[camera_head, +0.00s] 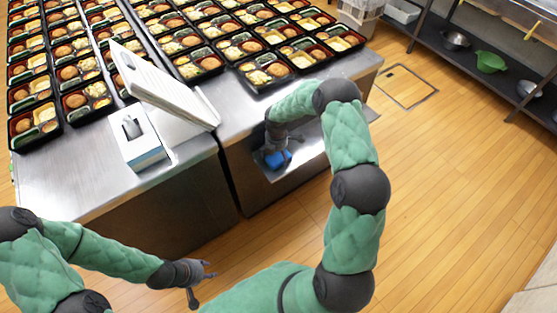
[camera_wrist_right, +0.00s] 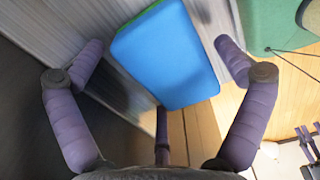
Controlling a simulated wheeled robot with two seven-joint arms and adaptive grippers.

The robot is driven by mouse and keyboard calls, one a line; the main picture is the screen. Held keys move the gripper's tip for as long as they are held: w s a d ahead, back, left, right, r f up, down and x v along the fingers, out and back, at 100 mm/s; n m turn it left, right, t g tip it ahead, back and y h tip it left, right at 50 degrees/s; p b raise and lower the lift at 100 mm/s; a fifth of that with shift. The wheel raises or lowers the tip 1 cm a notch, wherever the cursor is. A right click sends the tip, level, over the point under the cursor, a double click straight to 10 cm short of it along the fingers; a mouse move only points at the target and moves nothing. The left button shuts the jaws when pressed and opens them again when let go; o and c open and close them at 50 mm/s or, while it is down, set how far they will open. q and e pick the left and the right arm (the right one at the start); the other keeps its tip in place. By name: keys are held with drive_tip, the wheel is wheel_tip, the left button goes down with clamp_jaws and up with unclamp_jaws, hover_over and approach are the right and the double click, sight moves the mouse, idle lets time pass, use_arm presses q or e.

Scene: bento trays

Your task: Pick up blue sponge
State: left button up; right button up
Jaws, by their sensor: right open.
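The blue sponge (camera_head: 277,161) lies on the metal surface near the front edge of the right-hand counter. In the right wrist view the sponge (camera_wrist_right: 168,58) is a flat blue block with a green edge, and it shows between the spread fingers. My right gripper (camera_head: 284,150) is open just over the sponge and partly covers it in the head view. In the right wrist view the right gripper (camera_wrist_right: 160,65) has a finger on either side of the sponge; I cannot tell whether they touch it. My left gripper (camera_head: 204,284) is open and empty, over the floor in front of the counters.
Many filled bento trays (camera_head: 264,73) cover the back of the counters. A white panel (camera_head: 165,85) stands tilted beside a small white box (camera_head: 137,137) on the left counter. A shelf (camera_head: 480,58) with bowls stands at the right. The wooden floor (camera_head: 450,170) is clear.

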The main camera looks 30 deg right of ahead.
sight(277, 154)
drive_tip(key=c, duration=0.8)
drive_tip(key=shift+r, duration=0.5)
wheel_tip(277, 154, up, 2)
drive_tip(key=shift+r+p, duration=0.1)
drive_tip(key=shift+p, duration=0.75)
drive_tip(key=s+a+r, duration=0.1)
drive_tip(key=r, duration=0.1)
drive_tip(key=s+a+r+p, duration=0.1)
drive_tip(key=r, duration=0.1)
drive_tip(key=s+a+r+p, duration=0.1)
drive_tip(key=r, duration=0.1)
drive_tip(key=shift+s+r, duration=0.1)
drive_tip(key=shift+s, duration=0.25)
drive_tip(key=s+a+r+p, duration=0.2)
drive_tip(key=s+a+r, duration=0.1)
drive_tip(key=s+a, duration=0.3)
drive_tip(key=shift+s+r, duration=0.35)
drive_tip(key=shift+s, duration=0.15)
drive_tip(key=shift+o, duration=0.3)
